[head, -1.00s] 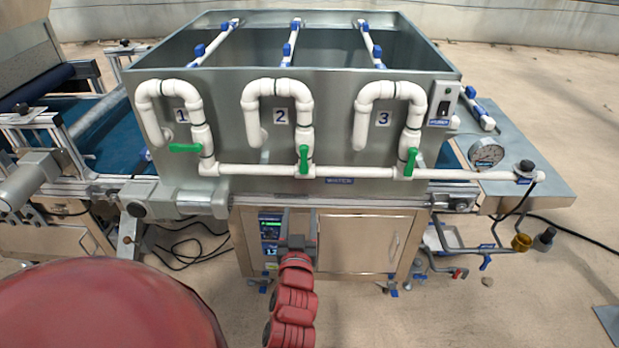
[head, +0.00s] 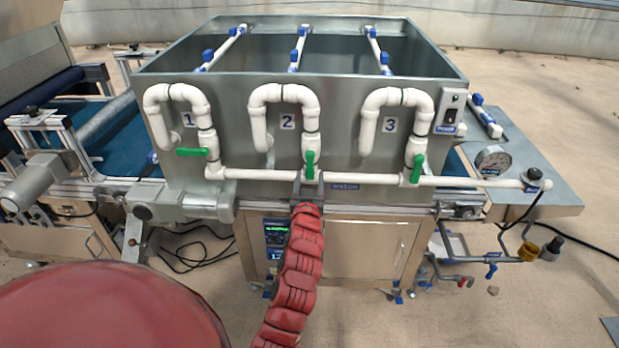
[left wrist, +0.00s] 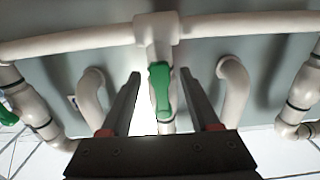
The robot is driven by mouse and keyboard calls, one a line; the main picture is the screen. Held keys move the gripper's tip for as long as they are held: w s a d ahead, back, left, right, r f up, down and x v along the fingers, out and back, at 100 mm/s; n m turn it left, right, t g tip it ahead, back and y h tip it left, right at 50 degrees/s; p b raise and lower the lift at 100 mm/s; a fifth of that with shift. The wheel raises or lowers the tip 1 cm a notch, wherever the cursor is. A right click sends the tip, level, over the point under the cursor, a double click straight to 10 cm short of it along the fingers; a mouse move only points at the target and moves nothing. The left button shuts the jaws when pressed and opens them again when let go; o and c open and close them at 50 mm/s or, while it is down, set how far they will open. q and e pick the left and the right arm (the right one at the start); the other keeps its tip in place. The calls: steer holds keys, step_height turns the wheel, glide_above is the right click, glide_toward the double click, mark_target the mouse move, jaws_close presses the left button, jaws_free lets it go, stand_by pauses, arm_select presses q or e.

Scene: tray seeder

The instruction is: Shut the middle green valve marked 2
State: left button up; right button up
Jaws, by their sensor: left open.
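The green handle of valve 2 (head: 310,164) stands upright, in line with its white pipe, below the label 2 (head: 287,121). My left gripper (head: 309,184) is open just below and in front of that handle. In the left wrist view, the green handle (left wrist: 160,88) shows between the two spread fingers of the gripper (left wrist: 158,76), with a gap on each side. I cannot tell how deep the handle sits between them. My right gripper is in neither view.
The green handle of valve 1 (head: 191,151) lies level, across its pipe. The green handle of valve 3 (head: 417,168) stands upright. A white horizontal pipe (head: 375,180) runs under the valves along the grey tank (head: 235,140). A pressure gauge (head: 492,160) stands at the right.

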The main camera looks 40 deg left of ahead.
arm_select(q)
jaws_close()
stand_by(0.3)
stand_by(1.2)
